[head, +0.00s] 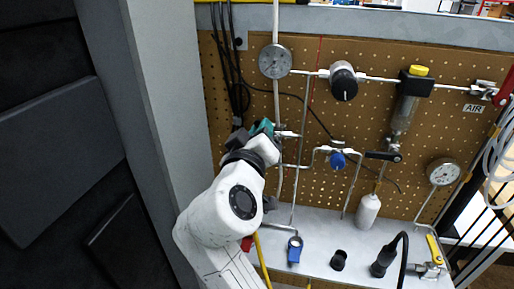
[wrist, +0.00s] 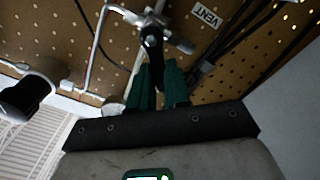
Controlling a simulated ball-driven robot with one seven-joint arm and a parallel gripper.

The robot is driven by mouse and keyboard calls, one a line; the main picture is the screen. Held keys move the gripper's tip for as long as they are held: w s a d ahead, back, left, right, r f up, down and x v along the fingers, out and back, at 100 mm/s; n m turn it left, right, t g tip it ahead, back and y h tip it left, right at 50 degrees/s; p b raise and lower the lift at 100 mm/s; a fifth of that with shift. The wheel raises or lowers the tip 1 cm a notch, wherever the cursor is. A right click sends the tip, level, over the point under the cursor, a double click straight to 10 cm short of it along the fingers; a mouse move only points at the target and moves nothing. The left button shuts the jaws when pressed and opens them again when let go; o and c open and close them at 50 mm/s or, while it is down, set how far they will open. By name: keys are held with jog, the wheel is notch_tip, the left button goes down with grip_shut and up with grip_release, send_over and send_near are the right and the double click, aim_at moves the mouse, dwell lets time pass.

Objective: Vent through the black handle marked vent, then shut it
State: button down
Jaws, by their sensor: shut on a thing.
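The vent's black handle (wrist: 152,45) hangs from a metal valve on the perforated brown panel in the wrist view. The white VENT label (wrist: 207,17) is just right of that valve. My gripper (wrist: 158,78) has its green fingers on either side of the handle's lower part and is shut on it. In the head view my gripper (head: 262,128) is at the left of the panel, beside the thin tubing. There my own arm and gripper hide the handle and the label.
Another black handle (head: 383,156) is further right, below the filter (head: 405,105). Black cables (head: 238,75) run down the panel's left; a grey post (head: 165,80) stands left.

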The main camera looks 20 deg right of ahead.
jog(key=shift+s+d+r+m+b, duration=0.1)
jog(key=shift+s+d+m+b, duration=0.2)
jog(key=shift+m+b, duration=0.95)
jog(key=shift+s+d+r+m+b, duration=0.15)
jog(key=shift+d+m+b, duration=0.25)
jog(key=shift+m+b, duration=0.8)
jog(key=shift+s+d+r+m+b, duration=0.1)
jog(key=shift+s+d+m+b, duration=0.25)
jog(key=shift+m+b, duration=0.9)
jog(key=shift+m, duration=0.3)
jog(key=c, duration=1.1)
grip_release()
jog(key=shift+a, duration=0.1)
jog(key=v, duration=1)
jog(key=shift+s+a+p, duration=0.1)
jog(key=shift+s+p, duration=0.2)
